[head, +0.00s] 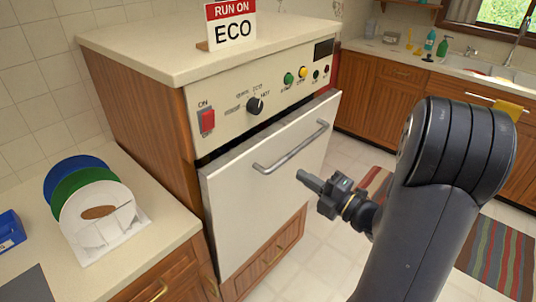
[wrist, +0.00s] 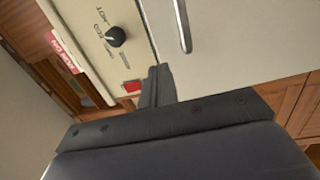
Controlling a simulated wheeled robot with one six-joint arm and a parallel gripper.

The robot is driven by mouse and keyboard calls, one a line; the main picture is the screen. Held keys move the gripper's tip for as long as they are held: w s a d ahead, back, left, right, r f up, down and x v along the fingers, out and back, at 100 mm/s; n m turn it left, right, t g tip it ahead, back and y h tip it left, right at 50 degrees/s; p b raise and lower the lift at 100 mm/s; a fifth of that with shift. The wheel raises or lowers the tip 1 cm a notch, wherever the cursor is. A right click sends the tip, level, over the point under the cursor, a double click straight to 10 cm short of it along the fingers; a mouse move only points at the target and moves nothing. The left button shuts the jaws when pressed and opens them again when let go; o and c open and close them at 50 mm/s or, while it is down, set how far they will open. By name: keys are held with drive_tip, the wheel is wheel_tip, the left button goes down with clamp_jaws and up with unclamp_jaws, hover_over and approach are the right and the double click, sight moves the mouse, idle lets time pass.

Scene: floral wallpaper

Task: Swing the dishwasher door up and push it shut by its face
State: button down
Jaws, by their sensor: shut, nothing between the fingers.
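The dishwasher door (head: 265,195) is a cream panel with a metal bar handle (head: 290,147) near its top. It stands nearly upright, its top edge tilted out a little from the control panel (head: 265,92), with a dark gap along the top. My gripper (head: 303,179) is shut and empty in front of the door's face, below the handle's right part. I cannot tell whether its tip touches the door. In the wrist view the shut fingers (wrist: 157,85) point toward the cream front, with the handle (wrist: 183,25) and the black dial (wrist: 115,36) beyond.
A sign reading "RUN ON ECO" (head: 231,25) stands on the dishwasher top. Plates in a rack (head: 95,205) and a blue box (head: 10,231) are on the left counter. A sink counter (head: 450,75) is at the back right. Tiled floor and a striped rug (head: 497,258) lie right.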

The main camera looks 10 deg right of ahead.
sight(260, 149)
drive_tip(key=p+x, duration=0.1)
drive_tip(key=x, duration=1.1)
drive_tip(key=shift+w+a+f+p, duration=0.1)
drive_tip(key=shift+p, duration=0.3)
